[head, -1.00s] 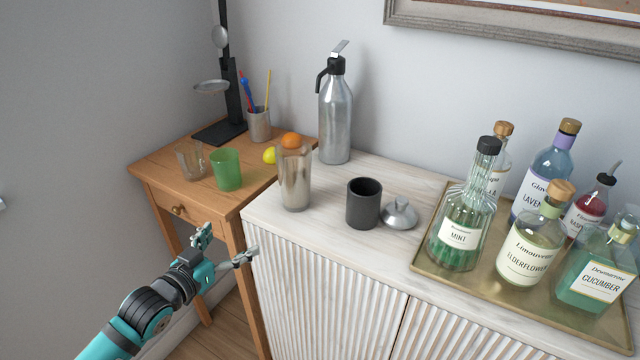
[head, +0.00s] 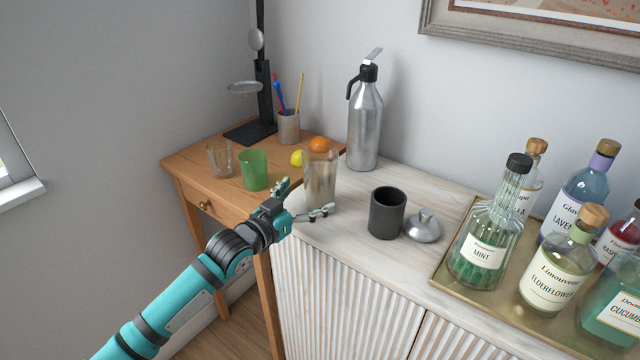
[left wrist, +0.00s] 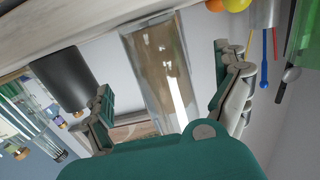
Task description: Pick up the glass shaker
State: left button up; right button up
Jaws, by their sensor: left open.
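The glass shaker (head: 320,178) is a tall, clear, slightly brownish tumbler. It stands upright at the left end of the white sideboard in the head view. My left gripper (head: 306,200) is open, with its fingers close in front of the shaker's lower part. In the left wrist view the shaker (left wrist: 162,70) lies in the gap between the two open fingers of the left gripper (left wrist: 170,92). I cannot tell whether either finger touches it. My right gripper is not in view.
A dark grey cup (head: 387,212) and a silver lid (head: 423,226) stand right of the shaker. A steel siphon (head: 365,125) is behind it. A brass tray (head: 447,281) holds several bottles. A green glass (head: 254,170) stands on the wooden table (head: 200,160) at left.

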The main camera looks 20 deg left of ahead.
aim_at(312, 194)
pick_arm(q)
jog(key=x, duration=0.5)
jog(key=shift+w+d+p, duration=0.1)
jog(key=shift+d+p, duration=0.05)
jog(key=shift+p, duration=0.15)
jog(key=shift+c, duration=1.1)
jog(key=c, duration=1.6)
jog(key=shift+r, duration=0.2)
